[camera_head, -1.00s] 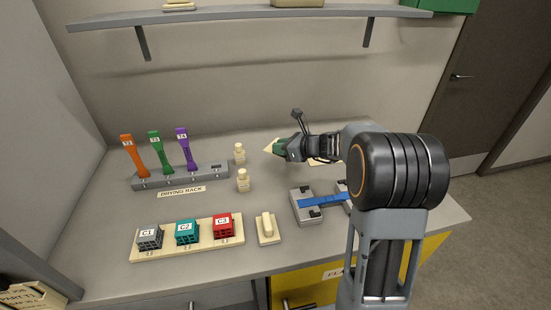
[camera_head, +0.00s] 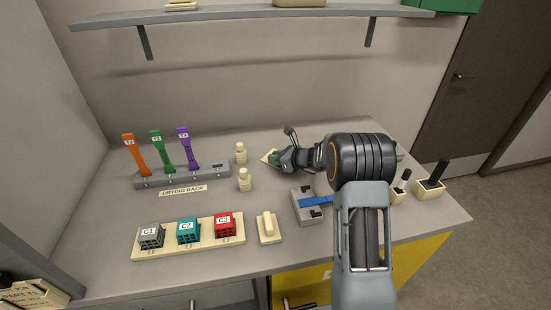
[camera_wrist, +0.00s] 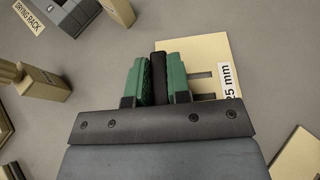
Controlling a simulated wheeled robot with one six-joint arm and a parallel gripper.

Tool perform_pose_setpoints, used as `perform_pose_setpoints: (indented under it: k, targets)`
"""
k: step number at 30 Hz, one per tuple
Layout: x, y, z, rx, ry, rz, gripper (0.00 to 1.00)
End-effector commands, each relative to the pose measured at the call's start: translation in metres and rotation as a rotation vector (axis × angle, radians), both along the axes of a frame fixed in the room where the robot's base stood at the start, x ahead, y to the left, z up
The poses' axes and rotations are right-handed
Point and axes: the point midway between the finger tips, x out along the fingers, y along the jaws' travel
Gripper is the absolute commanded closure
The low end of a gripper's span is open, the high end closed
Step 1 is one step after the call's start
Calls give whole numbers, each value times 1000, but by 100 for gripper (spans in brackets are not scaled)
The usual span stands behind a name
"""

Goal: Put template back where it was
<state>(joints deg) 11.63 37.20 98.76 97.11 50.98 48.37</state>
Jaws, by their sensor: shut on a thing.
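The template is a cream plate (camera_wrist: 195,50) with slots and a white "25 mm" label in the wrist view. It also shows as a small cream corner beside my fingertips in the head view (camera_head: 266,157). My gripper (camera_wrist: 156,80) has green finger pads and is shut on a dark upright grip of the template. In the head view my gripper (camera_head: 275,159) is over the back middle of the counter, right of the two bottles. Whether the plate touches the counter I cannot tell. My gripper and arm hide part of the plate.
Two cream bottles (camera_head: 241,153) stand left of my gripper. The drying rack (camera_head: 180,177) holds orange, green and purple specimens. A grey fixture with a blue strip (camera_head: 315,202) lies in front, partly behind my arm. Cream holders with black handles (camera_head: 430,187) stand right. A shelf (camera_head: 250,13) hangs above.

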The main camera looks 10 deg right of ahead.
Motion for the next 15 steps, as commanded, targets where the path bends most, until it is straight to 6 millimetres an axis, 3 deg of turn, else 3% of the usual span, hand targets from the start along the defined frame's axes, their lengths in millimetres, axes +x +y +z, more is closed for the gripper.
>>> perform_pose_setpoints:
  k: [9,10,15]
  targets:
    - [0,0,-3,1,-1,0,100]
    - [0,0,-1,1,-1,0,80]
    - [0,0,-1,0,0,0,63]
